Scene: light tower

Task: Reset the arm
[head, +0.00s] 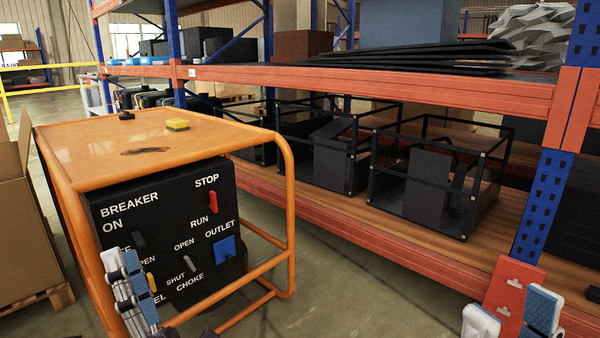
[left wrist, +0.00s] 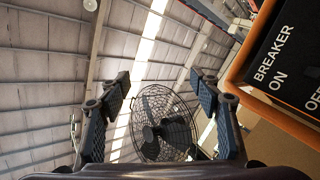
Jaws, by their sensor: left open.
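My left gripper (head: 124,272) is in front of the lower left of the black control panel (head: 170,210) of an orange-framed generator (head: 200,135). It hides part of the panel's labels. In the left wrist view, the same gripper (left wrist: 162,92) has its two fingers wide apart with nothing between them. My right gripper (head: 511,312) is at the bottom right edge, its fingers apart and empty, in front of the red shelf post foot. The panel has a red switch (head: 213,203) beside RUN, a blue outlet (head: 226,249) and a grey choke lever (head: 189,264).
A yellow sponge (head: 178,125) and a black cap (head: 126,115) lie on the generator top. An orange-beamed shelf (head: 430,85) with black cage frames (head: 440,180) stands at the right. A cardboard box (head: 18,210) is at the left. A fan (left wrist: 160,125) shows in the left wrist view.

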